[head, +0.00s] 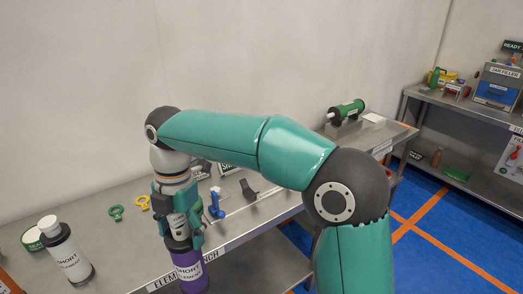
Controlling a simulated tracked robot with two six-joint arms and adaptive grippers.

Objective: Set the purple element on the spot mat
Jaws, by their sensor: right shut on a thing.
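The purple element (190,274) is a cylinder with a white label reading "SHORT". My right gripper (183,235) is shut on its top and holds it upright at the bench's front edge, overlapping the edge sign. A round, green-rimmed pale disc (30,236) lies on the bench at the far left, partly behind another element; it may be the spot mat, but I cannot tell for sure. My left gripper is not in view.
Green (116,212) and yellow (142,202) ring tools, a blue tool (216,205) and a green cylinder (346,110) lie farther along. A second bench (465,112) stands at right.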

